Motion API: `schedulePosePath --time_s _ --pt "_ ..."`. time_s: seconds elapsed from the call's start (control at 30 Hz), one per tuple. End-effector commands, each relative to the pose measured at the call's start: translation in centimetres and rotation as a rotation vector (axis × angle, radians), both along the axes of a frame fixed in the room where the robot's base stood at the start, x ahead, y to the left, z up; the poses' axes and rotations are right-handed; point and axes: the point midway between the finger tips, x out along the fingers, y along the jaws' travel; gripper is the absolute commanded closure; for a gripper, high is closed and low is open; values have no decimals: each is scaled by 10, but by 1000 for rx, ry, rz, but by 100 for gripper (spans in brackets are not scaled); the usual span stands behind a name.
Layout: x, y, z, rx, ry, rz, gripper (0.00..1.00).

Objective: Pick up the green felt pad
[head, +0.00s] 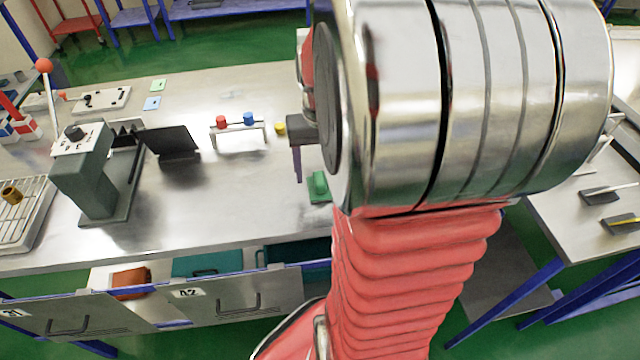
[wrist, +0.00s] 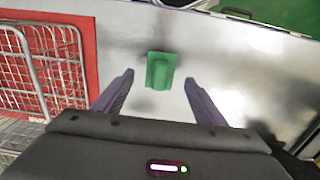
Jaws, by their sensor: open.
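The green felt pad (head: 319,187) lies on the steel worktop near its front edge, just left of my red arm sleeve in the head view. In the wrist view the green pad (wrist: 161,70) has a flat base with a raised ridge. My gripper (wrist: 158,79) is open and empty. Its two fingers point toward the pad, which appears between and slightly beyond the fingertips, with no visible contact. In the head view only part of my gripper (head: 297,165) shows above the worktop, and my wrist hides the rest.
A small stand with red and blue knobs (head: 238,128) and a yellow piece (head: 279,128) stand behind the pad. A grey-green press (head: 85,180) is at left. Open drawers (head: 230,300) lie below the front edge. A wire basket (wrist: 40,65) shows left in the wrist view.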

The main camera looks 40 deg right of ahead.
Motion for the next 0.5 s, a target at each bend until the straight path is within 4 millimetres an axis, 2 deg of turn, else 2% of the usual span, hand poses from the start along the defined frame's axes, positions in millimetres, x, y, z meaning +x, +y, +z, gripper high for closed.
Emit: schedulePosePath --time_s 0.23,0.5 --pt "1 0 -33 2 2 0 35" --pt "1 -1 -40 0 0 0 35"
